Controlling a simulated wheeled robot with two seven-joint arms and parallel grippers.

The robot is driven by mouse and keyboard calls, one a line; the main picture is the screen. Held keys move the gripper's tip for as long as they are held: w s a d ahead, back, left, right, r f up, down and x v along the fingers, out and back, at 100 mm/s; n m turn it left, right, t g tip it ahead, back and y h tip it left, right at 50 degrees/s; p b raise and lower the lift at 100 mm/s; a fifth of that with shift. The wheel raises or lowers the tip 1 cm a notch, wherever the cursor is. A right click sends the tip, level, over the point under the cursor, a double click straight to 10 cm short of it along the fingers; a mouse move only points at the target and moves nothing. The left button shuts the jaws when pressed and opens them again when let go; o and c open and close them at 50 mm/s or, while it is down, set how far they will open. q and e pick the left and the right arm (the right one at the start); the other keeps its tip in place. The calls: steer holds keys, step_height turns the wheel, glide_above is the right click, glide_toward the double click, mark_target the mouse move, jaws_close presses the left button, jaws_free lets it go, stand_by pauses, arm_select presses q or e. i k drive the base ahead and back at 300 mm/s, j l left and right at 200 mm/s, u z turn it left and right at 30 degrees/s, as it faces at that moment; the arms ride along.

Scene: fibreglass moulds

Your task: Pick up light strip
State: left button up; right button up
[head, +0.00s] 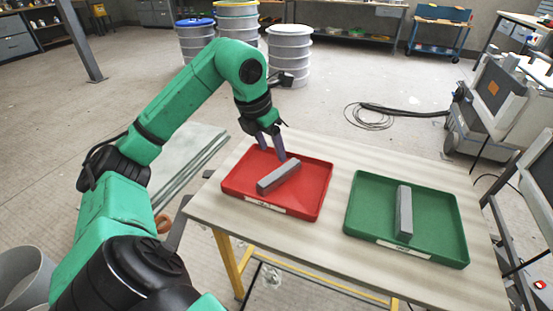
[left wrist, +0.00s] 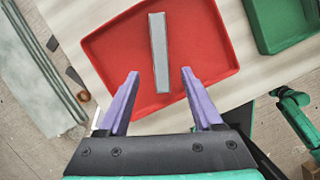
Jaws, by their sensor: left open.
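A grey bar-shaped strip (head: 278,176) lies at a slant in the red tray (head: 318,197) on the table. In the left wrist view the strip (left wrist: 159,50) lies lengthwise ahead of the jaws, in the red tray (left wrist: 215,50). My left gripper (head: 271,153) is over the far side of the red tray, just behind the strip. Its two purple fingers are spread apart with nothing between them, and in the left wrist view the gripper (left wrist: 160,76) straddles the strip's line. A second grey strip (head: 404,211) lies in the green tray (head: 440,215). My right gripper is not seen.
The light table (head: 338,164) has a bare strip between the trays. The tray rims stand up around both strips. Drums (head: 290,55) stand behind on the floor, and a black cable coil (head: 372,115) lies beyond the table. Grey machines (head: 495,100) stand at the right.

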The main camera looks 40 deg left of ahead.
mark_target(403, 222)
steer(key=k, duration=1.5)
